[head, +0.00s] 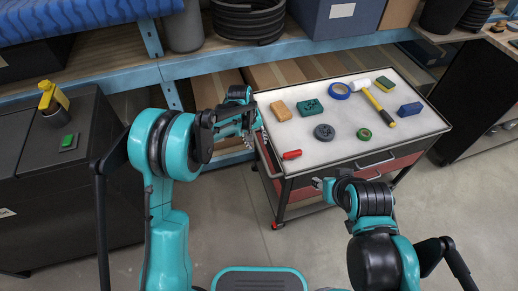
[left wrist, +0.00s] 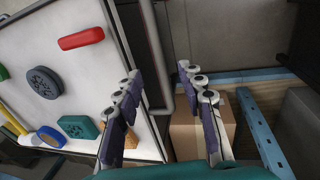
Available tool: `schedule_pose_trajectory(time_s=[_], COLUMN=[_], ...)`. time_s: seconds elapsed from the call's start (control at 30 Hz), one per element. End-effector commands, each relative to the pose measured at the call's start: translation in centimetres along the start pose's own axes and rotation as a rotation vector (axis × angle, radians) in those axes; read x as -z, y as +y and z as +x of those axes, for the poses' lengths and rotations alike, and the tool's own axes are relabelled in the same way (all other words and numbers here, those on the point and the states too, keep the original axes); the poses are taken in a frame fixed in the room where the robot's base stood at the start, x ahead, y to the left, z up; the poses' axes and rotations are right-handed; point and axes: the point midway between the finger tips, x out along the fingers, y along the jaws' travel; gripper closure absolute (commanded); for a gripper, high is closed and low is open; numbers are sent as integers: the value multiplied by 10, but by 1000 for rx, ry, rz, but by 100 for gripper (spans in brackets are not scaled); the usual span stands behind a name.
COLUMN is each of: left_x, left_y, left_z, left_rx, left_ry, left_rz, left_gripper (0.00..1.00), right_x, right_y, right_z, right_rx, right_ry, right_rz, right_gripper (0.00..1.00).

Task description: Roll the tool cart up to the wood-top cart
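The tool cart (head: 345,150) has a white top and red drawers and stands in front of me. Tools and blocks lie on its top. My left gripper (head: 252,128) is at its left side. In the left wrist view the left gripper (left wrist: 163,85) is open, and the cart's grey side bar (left wrist: 158,55) shows between its fingers; I cannot tell whether they touch it. My right gripper (head: 322,184) is low near the cart's front right of centre, its fingers too small to read. A dark unit with a wooden top (head: 493,32), seemingly the wood-top cart, stands at the right, cut off by the picture edge.
A blue-framed shelf (head: 215,58) with boxes runs behind the tool cart. A black cabinet (head: 50,175) with a yellow spray bottle (head: 50,97) stands at the left. Grey floor (head: 445,225) is free at the front right, with a gap between tool cart and dark unit.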

Motion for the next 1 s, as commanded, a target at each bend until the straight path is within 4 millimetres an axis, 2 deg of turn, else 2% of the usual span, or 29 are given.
schedule_pose_trajectory(time_s=[0.17, 0.6, 0.73, 1.0], left_x=[2, 1, 0, 0], left_y=[4, 3, 4, 4], left_z=[19, 84, 90, 91], left_rx=[2, 3, 3, 3], left_ry=[-17, -16, -16, -16], left_rz=[-10, -9, -9, -9], left_gripper=[61, 61, 61, 61], right_x=[0, -16, -17, -17], right_y=[0, 0, 0, 0], right_z=[1, 22, 24, 23], right_rx=[0, 0, 0, 0], right_ry=[0, 0, 0, 0], right_rz=[0, 0, 0, 0], right_gripper=[60, 60, 60, 60])
